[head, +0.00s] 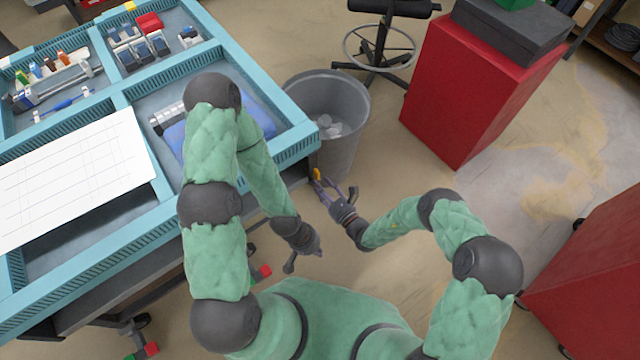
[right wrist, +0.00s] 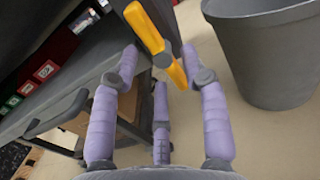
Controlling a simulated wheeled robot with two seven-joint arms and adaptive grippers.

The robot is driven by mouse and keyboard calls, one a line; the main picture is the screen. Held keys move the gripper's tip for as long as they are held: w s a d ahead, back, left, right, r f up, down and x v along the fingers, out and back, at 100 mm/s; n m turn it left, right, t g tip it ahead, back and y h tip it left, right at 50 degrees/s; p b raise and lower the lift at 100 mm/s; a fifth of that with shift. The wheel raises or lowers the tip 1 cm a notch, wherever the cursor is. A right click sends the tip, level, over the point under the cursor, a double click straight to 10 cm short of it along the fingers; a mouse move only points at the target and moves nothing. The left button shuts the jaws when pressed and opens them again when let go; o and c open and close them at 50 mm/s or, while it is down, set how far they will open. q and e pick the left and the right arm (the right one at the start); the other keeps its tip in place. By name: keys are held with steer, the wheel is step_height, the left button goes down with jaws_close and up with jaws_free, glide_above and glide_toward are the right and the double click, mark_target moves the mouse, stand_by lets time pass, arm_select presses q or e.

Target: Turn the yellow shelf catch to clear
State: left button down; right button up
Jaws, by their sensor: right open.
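The yellow shelf catch (head: 317,174) is at the right end of the shelf edge under the blue bench. In the right wrist view the yellow catch (right wrist: 148,30) is a flat bar slanting from upper left to lower right. My right gripper (head: 333,188) is beside it, and in the wrist view its lilac fingers (right wrist: 160,68) are spread around the catch's lower end. I cannot tell whether a finger touches it. My left gripper (head: 303,260) hangs lower, beside the bench and away from the catch. Its fingers are too small to read.
A grey bin (head: 340,100) stands close beyond the catch, also at the right of the wrist view (right wrist: 268,60). The bench (head: 300,135) holds trays and a white sheet (head: 70,180). A red cabinet (head: 465,90) and a stool (head: 375,50) stand farther off.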

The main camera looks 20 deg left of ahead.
steer(key=v, duration=1)
steer(key=shift+s+d, duration=0.15)
